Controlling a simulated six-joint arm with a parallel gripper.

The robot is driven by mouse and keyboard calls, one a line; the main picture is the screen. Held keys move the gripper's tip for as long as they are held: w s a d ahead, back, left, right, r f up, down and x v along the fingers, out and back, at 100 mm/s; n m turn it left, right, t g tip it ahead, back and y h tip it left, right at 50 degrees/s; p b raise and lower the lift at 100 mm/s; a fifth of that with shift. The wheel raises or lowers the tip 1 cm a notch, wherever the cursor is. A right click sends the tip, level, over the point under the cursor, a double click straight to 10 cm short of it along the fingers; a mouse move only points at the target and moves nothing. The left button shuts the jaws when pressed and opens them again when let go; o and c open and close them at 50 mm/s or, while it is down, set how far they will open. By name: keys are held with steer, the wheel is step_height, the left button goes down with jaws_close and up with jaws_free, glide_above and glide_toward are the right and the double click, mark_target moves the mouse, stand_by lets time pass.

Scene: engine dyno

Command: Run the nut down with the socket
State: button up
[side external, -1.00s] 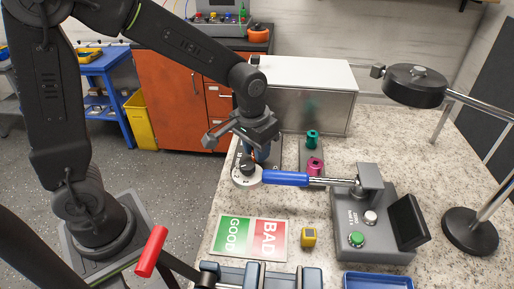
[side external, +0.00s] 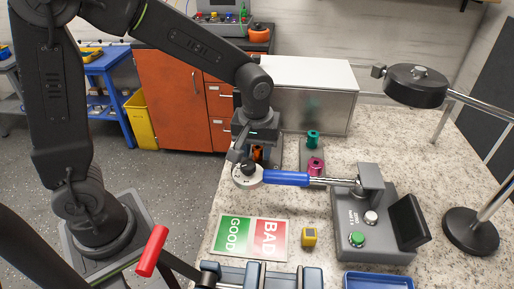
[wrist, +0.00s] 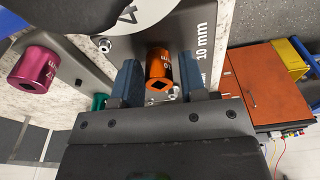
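An orange socket (wrist: 159,70) with a square drive hole stands between the two blue-grey fingers of my gripper (wrist: 161,82) in the wrist view. A narrow gap shows on each side, so the gripper looks open around it. In the side view the orange socket (side external: 257,153) shows just under my gripper (side external: 258,147), partly hidden. A grey plate marked "10 mm" (wrist: 203,40) lies beneath. A small silver nut-like piece (wrist: 104,45) shows on the plate; I cannot tell if it is the task's nut.
A magenta socket (side external: 315,166) and a green socket (side external: 312,140) stand on a holder close by. A grey button box (side external: 375,228) and a lamp (side external: 415,86) stand right.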

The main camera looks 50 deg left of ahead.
steer(key=n, duration=0.9)
steer(key=shift+g+y, duration=0.3)
steer(key=shift+g, duration=0.1)
steer(key=c, duration=0.7)
steer(key=m, duration=0.2)
steer(key=shift+m, duration=0.3)
steer(key=shift+r, duration=2.75)
steer(key=shift+w, duration=0.15)
